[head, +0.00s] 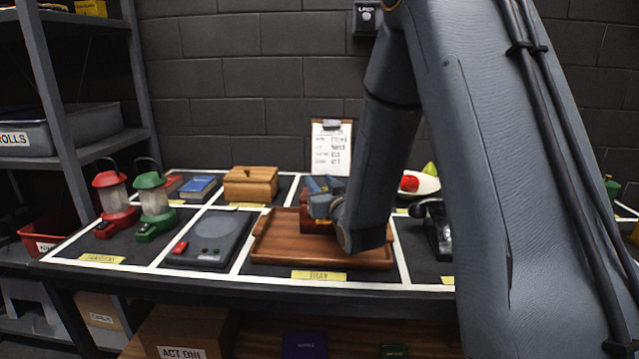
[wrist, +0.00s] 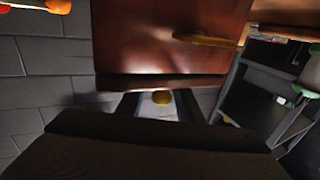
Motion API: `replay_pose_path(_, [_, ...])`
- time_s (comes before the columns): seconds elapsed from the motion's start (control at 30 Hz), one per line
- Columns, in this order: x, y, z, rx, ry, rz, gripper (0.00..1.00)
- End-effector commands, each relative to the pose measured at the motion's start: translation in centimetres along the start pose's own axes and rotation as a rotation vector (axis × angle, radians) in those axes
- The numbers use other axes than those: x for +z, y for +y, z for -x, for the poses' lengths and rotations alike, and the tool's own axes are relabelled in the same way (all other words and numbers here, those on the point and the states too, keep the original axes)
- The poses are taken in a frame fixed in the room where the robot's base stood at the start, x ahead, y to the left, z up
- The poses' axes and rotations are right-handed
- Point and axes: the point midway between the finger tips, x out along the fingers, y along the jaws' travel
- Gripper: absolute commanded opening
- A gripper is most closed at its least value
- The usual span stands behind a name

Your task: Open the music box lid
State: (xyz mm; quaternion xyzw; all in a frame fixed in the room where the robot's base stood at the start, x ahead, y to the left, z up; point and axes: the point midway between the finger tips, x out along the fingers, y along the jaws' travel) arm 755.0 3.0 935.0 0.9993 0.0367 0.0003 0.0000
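The reddish-brown music box (head: 312,224) stands on the wooden tray (head: 274,250) in the middle of the table. My arm hides its right part in the head view. In the wrist view its reddish wood (wrist: 165,40) fills the top middle, with a gold strip on it. My gripper (head: 322,190) is at the top of the box. I see no clear contact with the knob. Whether the lid is raised is unclear.
A grey button panel (head: 208,238) lies left of the tray. Red (head: 114,205) and green (head: 153,208) lanterns stand further left. A light wooden box (head: 251,184), blue book (head: 198,187) and clipboard (head: 331,148) are behind. A black telephone (head: 436,231) is to the right.

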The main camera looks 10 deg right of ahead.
Motion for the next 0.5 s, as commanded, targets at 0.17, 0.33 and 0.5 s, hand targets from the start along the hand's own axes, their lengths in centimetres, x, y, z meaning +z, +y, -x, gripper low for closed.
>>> replay_pose_path(0.17, [0.02,-0.11,-0.13,-0.001,0.000,0.000,0.33])
replay_pose_path(0.33, [0.03,-0.16,-0.12,-0.002,-0.001,0.000,0.18])
replay_pose_path(0.5, [0.03,-0.18,-0.11,-0.002,-0.001,0.000,0.00])
